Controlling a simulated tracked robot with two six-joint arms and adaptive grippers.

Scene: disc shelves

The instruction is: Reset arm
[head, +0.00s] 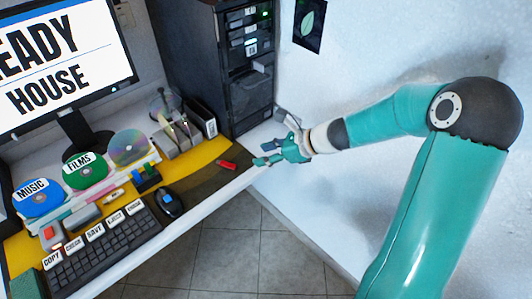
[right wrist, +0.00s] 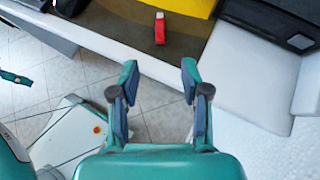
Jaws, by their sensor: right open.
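My right arm (head: 390,113) comes in from the right in the head view, bent at a dark elbow joint. My right gripper (head: 268,151) is at the right end of the desk, near its front edge. In the right wrist view the right gripper (right wrist: 157,85) is open, with its two fingers apart and nothing between them. A small red item (head: 227,165) with a pale end lies on the desk mat to the left of the gripper. It also shows in the right wrist view (right wrist: 160,30), beyond the fingertips.
A desk (head: 215,190) holds a keyboard (head: 105,245), a mouse (head: 169,202), a monitor (head: 60,55) and discs labelled MUSIC (head: 38,197) and FILMS (head: 85,170). The tiled floor (head: 235,245) in front is clear.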

